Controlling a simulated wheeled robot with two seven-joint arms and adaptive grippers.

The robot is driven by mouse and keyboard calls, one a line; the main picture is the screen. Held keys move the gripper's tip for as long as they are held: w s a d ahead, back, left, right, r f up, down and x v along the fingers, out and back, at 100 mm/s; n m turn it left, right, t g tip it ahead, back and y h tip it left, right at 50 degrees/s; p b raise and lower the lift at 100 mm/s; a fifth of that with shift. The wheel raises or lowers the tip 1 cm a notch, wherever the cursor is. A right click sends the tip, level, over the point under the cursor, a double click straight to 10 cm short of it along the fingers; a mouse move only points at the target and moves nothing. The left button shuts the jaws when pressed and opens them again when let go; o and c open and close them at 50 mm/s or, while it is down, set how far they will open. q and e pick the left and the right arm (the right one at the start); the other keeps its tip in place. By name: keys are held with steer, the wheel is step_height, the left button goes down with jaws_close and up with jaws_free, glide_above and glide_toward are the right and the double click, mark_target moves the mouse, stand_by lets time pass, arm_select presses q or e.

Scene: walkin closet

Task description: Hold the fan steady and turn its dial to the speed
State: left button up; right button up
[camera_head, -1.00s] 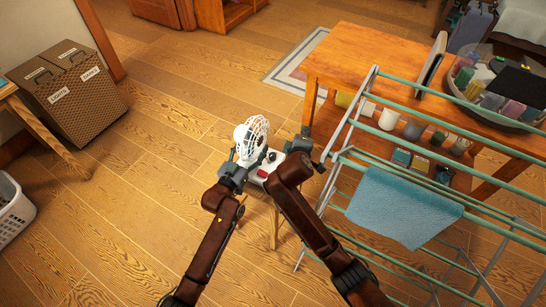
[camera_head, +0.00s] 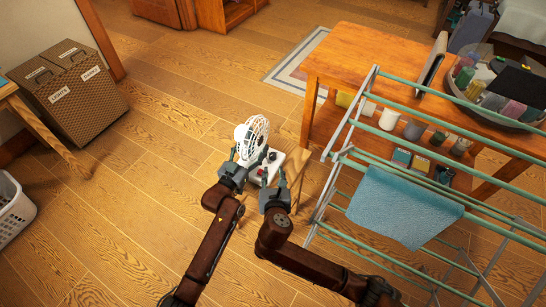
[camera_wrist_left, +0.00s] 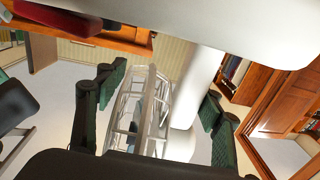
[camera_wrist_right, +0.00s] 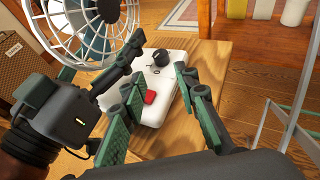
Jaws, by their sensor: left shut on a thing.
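The white fan (camera_head: 254,133) with a round cage stands on a small wooden stand (camera_head: 314,168). Its white base (camera_wrist_right: 185,52) carries a black dial (camera_wrist_right: 160,60) and a red switch (camera_wrist_right: 149,97). My left gripper (camera_head: 237,158) is shut on the fan; in the left wrist view its green fingers flank the fan's white neck (camera_wrist_left: 184,110). My right gripper (camera_head: 273,178) is open and empty at the near side of the base. In the right wrist view its fingertips (camera_wrist_right: 158,85) point at the base, with the dial just beyond them, apart from them.
A drying rack (camera_head: 350,135) with a blue towel (camera_head: 402,207) stands close on the right. Behind it is a wooden table (camera_head: 370,60) with shelves of jars. A hamper (camera_head: 80,105) stands at the left. The floor left of the fan is clear.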

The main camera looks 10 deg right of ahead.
mark_target(273, 156)
steer(key=x, duration=1.1)
steer(key=shift+w+f, duration=0.1)
steer(key=shift+w, duration=0.05)
steer(key=shift+c, duration=0.3)
jaws_close()
